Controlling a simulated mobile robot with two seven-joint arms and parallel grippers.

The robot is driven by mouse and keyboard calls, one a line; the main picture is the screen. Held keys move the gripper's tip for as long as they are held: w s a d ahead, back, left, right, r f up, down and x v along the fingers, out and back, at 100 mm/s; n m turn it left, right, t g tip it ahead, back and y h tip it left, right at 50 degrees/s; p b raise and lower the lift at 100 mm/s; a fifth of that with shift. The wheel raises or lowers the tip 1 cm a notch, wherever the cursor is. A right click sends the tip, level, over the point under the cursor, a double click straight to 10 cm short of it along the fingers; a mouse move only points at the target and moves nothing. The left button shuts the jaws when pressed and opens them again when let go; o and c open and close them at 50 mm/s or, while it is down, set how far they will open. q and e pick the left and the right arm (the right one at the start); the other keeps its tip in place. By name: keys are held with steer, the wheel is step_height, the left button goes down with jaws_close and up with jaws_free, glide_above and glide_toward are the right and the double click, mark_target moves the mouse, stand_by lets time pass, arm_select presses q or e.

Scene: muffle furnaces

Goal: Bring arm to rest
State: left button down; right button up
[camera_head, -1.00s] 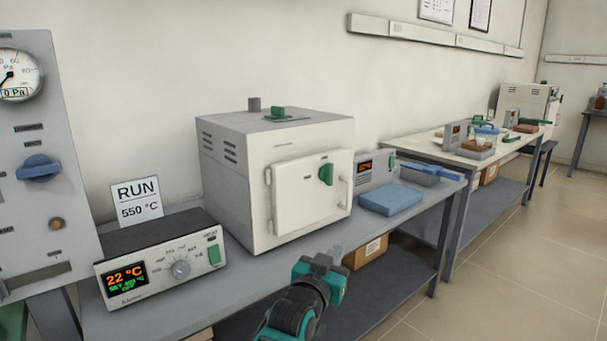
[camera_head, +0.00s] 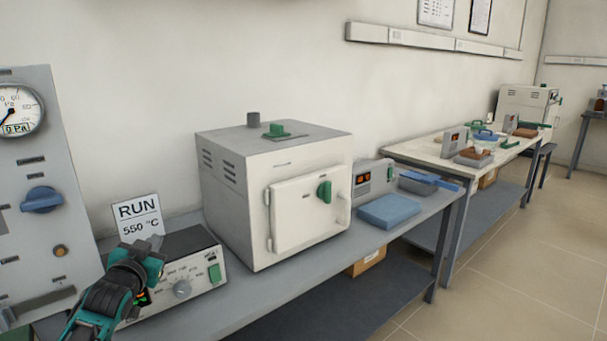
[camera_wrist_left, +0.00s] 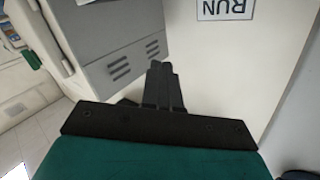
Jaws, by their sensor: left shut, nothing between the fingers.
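My left arm comes in from the lower left in the head view. Its gripper (camera_head: 150,256) is in front of the controller box (camera_head: 190,275) and hides the left part of it, including most of its display. In the left wrist view the gripper's fingers (camera_wrist_left: 163,85) are together with nothing between them. They point toward the wall, between the furnace side and the RUN sign. My right gripper is not in view.
A white muffle furnace (camera_head: 272,190) with its door shut stands on the grey bench (camera_head: 290,287). A RUN 550 °C sign (camera_head: 139,217) stands behind the controller. A gauge panel (camera_head: 35,200) is at the left. A blue pad (camera_head: 389,211) lies right of the furnace. Open floor (camera_head: 520,270) is at right.

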arm_select(q)
steer(key=s+d+f+g+h, duration=0.1)
steer(key=s+d+f, duration=0.25)
steer(key=f, duration=0.25)
steer(key=s+d+f+g, duration=0.1)
steer(key=s+d+f, duration=0.1)
steer(key=s+f, duration=0.3)
steer(key=s+d+f+g, duration=0.1)
steer(key=s+d+f, duration=0.2)
steer(key=s, duration=0.6)
steer(key=s+d+f+g+h, duration=0.1)
steer(key=s+d+f, duration=0.2)
steer(key=s+f, duration=0.2)
steer(key=s+d+f+g+h, duration=0.1)
steer(key=s+f, duration=0.4)
steer(key=s, duration=0.7)
steer(key=shift+s+d+n+g, duration=0.3)
steer(key=shift+d+g, duration=0.3)
steer(key=shift+d, duration=0.6)
steer(key=shift+f, duration=0.1)
